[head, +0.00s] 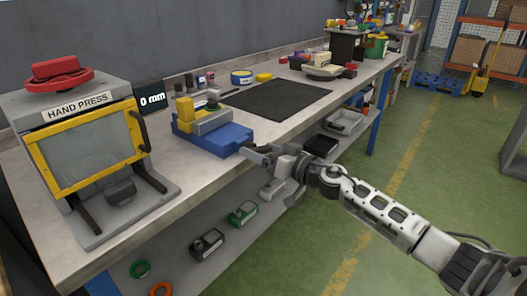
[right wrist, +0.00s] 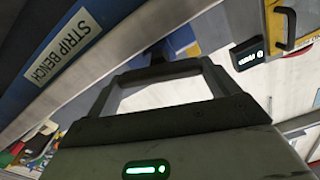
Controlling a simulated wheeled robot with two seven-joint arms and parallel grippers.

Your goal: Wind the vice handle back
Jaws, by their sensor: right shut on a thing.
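The vice (head: 212,138) has a blue body with a yellow and grey jaw block on top, near the front edge of the workbench. My right gripper (head: 252,150) reaches in from the right to the vice's front end. Its fingers are shut on the vice handle, which is mostly hidden by them in the head view. In the right wrist view the gripper's dark fingertips (right wrist: 158,73) come together at a dark part, probably the handle, with blue behind it. My left gripper is not in view.
A hand press (head: 85,150) with a yellow-framed guard stands left of the vice. A display (head: 151,101) beside it reads 0 mm. A dark mat (head: 277,98) lies to the right. A lower shelf holds a green device (head: 243,213) and other items. The green floor at right is mostly clear.

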